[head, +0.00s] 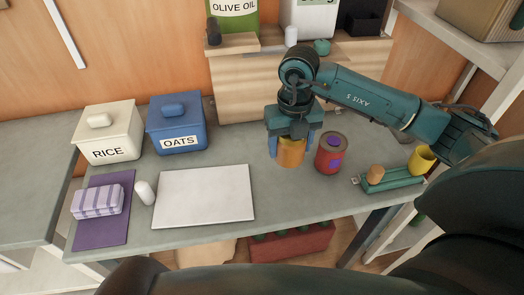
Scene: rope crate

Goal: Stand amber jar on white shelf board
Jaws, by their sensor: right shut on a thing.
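The amber jar (291,153) is upright in the head view, right of the middle of the grey counter. My right gripper (290,148) points down from above and is shut on the jar's upper part; its fingers hide the jar's top. I cannot tell whether the jar's base touches the counter. The white board (203,195) lies flat on the counter to the left of the jar, and its top is bare. My left gripper is not in view.
A red can (331,153) stands close right of the jar. A green tray (392,180) with small items is further right. Rice (109,133) and oats (175,127) canisters stand behind the board. A white bottle (145,192) and purple mat (100,222) are left of it.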

